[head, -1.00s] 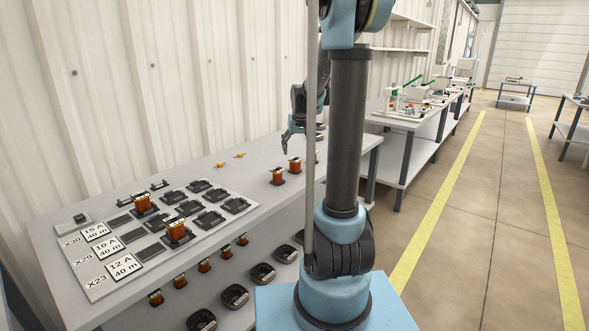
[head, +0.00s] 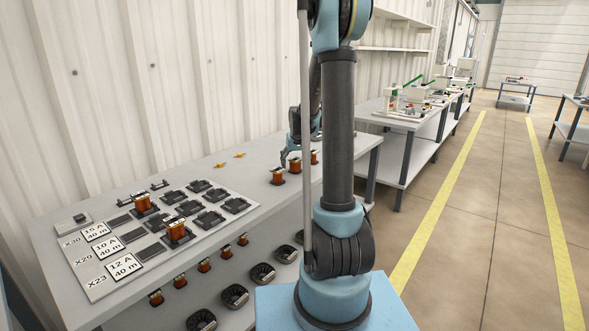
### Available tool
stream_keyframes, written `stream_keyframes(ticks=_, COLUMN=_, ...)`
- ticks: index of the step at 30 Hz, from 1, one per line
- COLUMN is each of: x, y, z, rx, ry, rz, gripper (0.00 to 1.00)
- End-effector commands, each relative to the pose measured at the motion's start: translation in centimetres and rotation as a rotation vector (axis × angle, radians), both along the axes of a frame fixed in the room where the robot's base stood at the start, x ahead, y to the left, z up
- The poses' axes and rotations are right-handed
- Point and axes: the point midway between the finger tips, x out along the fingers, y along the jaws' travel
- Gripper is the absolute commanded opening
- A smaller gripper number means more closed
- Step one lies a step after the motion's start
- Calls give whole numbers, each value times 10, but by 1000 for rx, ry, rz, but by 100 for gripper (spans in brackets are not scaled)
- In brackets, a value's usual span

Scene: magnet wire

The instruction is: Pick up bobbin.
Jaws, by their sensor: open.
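Copper-coloured bobbins with dark ends stand upright on the grey table. One bobbin (head: 278,176) stands alone to the left of my gripper, a second bobbin (head: 296,165) stands right by the fingers, and a third bobbin (head: 315,157) is just to the right, near my arm. My gripper (head: 289,160) is open and points down, low over the table, with its fingers at about the height of the second bobbin's top. I cannot tell whether the fingers are around or beside it. Two more bobbins stand on the grey board, one at the back (head: 142,203) and one in front (head: 176,230).
The grey board (head: 98,283) has several dark square sockets and white labels reading 15 A, 10 A and 12 A. Two small orange pieces (head: 239,155) lie behind. Several bobbins and dark round parts (head: 235,295) sit below the table's front edge. The corrugated wall (head: 120,110) stands behind.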

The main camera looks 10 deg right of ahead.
Motion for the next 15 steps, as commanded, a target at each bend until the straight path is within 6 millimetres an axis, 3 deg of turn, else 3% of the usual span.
stream_keyframes(ticks=10, x=2, y=0, z=-5, rx=0, ry=0, rz=0, gripper=74)
stream_keyframes(ticks=15, x=2, y=0, z=-5, rx=0, ry=0, rz=0, gripper=38)
